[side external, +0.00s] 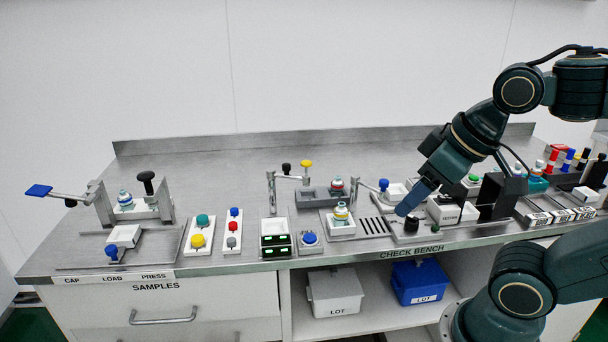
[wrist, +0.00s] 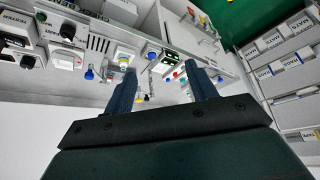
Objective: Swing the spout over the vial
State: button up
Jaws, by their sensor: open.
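A metal swing spout (side external: 288,178) with a black and a yellow knob stands at the back of the bench, left of a grey basin (side external: 313,197). A vial with a red and white top (side external: 337,186) stands by the basin's right end. Another vial with a yellow band (side external: 341,211) sits in a white holder in front. I cannot tell which vial is the task's. A second metal arm with a blue knob (side external: 383,185) stands right of them. My gripper (side external: 411,205) is above the bench, right of the slotted plate, apart from the spout. In the wrist view its fingers (wrist: 163,82) are spread and empty.
Left are a press station (side external: 148,190), a blue-ended lever (side external: 39,190) and button panels (side external: 198,233). A slotted plate (side external: 373,226) lies right of the white holder. Colored-capped items (side external: 568,160) crowd the right end. The back strip of bench left of the spout is fairly clear.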

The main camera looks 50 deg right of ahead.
jog(key=shift+c, duration=0.5)
jog(key=c, duration=0.4)
jog(key=shift+w+d+r+m, duration=0.15)
jog(key=shift+w+d+m, duration=0.15)
jog(key=shift+w, duration=0.05)
jog(key=c, duration=0.7)
jog(key=w+d+m+g+h, duration=0.1)
jog(key=w+d+m, duration=0.1)
jog(key=d+m, duration=0.1)
jog(key=w+d+r+m+g, duration=0.1)
jog(key=w+d+m, duration=0.2)
jog(key=d, duration=0.1)
jog(key=w+d+m+g+h, duration=0.1)
jog(key=w+d+m, duration=0.2)
jog(key=d+m, duration=0.1)
jog(key=shift+w+r+h, duration=0.25)
jog(key=shift+h, duration=0.05)
grip_shut()
jog(key=w+d+f+m+g, duration=0.2)
jog(key=d+m, duration=0.3)
jog(key=d, duration=0.2)
jog(key=w+d+f+m+g+h, duration=0.1)
jog(key=w+d+f+m, duration=0.1)
jog(key=d+m, duration=0.4)
jog(key=shift+w+d+f+g, duration=0.2)
jog(key=shift+d+f+g, duration=0.2)
jog(key=shift+d, duration=0.35)
